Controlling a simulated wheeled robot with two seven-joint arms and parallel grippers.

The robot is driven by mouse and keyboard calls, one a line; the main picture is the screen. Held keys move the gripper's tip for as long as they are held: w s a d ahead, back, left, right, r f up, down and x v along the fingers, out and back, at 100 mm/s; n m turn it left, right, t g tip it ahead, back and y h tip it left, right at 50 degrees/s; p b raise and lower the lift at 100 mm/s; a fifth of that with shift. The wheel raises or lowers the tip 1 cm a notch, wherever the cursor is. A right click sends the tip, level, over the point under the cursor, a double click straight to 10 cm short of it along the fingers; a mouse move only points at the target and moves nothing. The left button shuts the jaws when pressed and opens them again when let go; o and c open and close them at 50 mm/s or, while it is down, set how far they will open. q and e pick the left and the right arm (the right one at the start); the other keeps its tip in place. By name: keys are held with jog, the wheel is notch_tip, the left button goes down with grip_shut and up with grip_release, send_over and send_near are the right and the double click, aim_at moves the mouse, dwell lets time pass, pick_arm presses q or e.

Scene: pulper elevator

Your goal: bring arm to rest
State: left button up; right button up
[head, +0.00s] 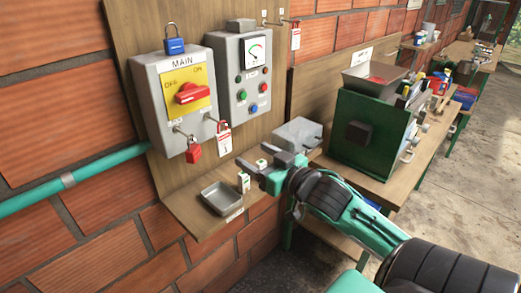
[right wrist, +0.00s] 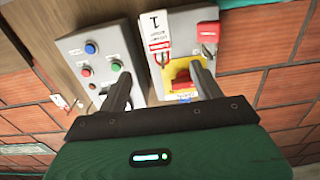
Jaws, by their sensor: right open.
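My right arm (head: 350,215) reaches in from the lower right of the head view. Its gripper (head: 258,164) is open, with nothing seen between the fingers, in front of the wooden board and over the small shelf (head: 185,207). In the right wrist view the open fingers (right wrist: 160,72) point toward the MAIN switch box (head: 155,80) and the grey control box (head: 226,90). The switch box has a red handle on a yellow plate (right wrist: 178,72). A red padlock (head: 194,151) and a red-and-white tag (head: 224,138) hang below it. My left gripper is out of view.
A blue padlock (head: 174,40) is on top of the switch box. A green machine (head: 350,140) stands on the bench to the right. The concrete floor (head: 470,190) is clear.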

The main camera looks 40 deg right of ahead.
jog(key=shift+s+p, duration=0.35)
jog(key=shift+s, duration=0.05)
